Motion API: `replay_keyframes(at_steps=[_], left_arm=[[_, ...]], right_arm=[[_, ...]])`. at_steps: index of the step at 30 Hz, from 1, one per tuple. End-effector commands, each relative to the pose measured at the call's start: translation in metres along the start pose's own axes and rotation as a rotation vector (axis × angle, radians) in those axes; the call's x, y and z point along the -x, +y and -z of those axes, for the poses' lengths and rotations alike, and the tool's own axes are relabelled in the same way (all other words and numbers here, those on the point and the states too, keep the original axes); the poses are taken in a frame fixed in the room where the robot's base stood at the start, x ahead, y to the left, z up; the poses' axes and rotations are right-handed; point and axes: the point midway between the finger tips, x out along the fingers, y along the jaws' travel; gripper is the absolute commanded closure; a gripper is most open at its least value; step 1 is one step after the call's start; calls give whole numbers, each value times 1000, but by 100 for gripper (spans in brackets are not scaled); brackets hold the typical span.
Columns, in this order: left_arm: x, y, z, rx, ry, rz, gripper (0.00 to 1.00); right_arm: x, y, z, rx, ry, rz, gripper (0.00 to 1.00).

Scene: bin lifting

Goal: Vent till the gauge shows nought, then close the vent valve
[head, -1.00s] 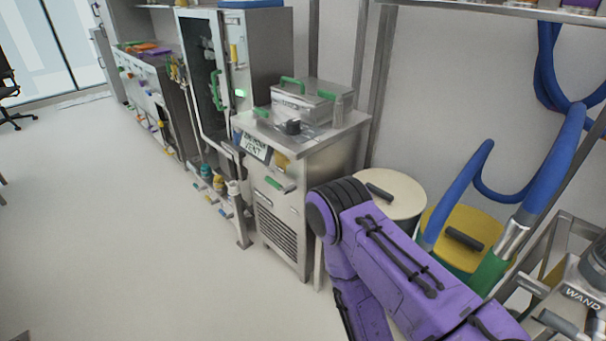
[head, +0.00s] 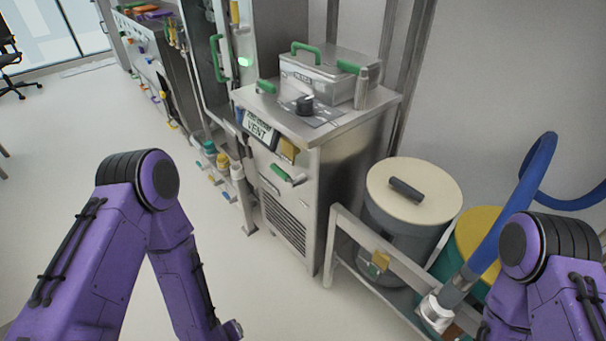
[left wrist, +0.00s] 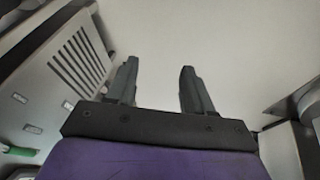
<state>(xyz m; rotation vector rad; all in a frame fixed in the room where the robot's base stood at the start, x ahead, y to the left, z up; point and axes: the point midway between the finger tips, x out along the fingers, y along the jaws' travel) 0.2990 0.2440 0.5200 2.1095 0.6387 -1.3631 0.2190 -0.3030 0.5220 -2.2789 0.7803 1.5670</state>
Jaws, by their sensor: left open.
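A steel cabinet (head: 345,136) stands at the centre of the head view. A black knob (head: 305,104) sits on its top, on a dark marked patch; it may be the vent valve. A display plate (head: 258,127) with the word VENT is on the upper front; its smaller line is too small to read. I cannot make out a gauge reading. My left gripper (left wrist: 157,84) is open and empty in the left wrist view, over pale floor, with the louvred cabinet front (left wrist: 70,65) to its left. My right arm shows at the right edge, its gripper out of view.
A lidded steel box (head: 325,75) with green handles stands on the cabinet top. To the right are a grey bin with a cream lid (head: 413,190), a yellow-lidded bin (head: 480,238), a low metal frame (head: 375,250) and a blue hose (head: 500,222). Floor to the left is clear.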

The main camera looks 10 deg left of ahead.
Motion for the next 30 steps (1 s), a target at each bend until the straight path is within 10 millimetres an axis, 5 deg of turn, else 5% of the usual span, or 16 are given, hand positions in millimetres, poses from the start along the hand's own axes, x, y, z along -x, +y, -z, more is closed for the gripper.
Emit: replay_keyframes(at_steps=[1,3,6,9,12,17,30], left_arm=[[-61,46,8,103,8,-128,48],[-93,123,47,231,15,-327,48],[-94,213,129,377,50,-608,48],[-60,259,215,476,103,-833,48],[-24,270,272,531,145,-967,48],[5,272,311,562,176,-1050,48],[-36,335,346,563,180,-1050,48]], right_arm=[[-55,-5,-23,1,-1,0,57],[-96,-9,-40,1,-1,0,57],[-145,-13,-61,1,-2,0,57],[-180,-16,-75,1,-1,0,57],[-196,-18,-82,1,-1,0,57],[-203,-18,-84,0,-1,0,57],[-220,-20,-91,0,-1,0,57]])
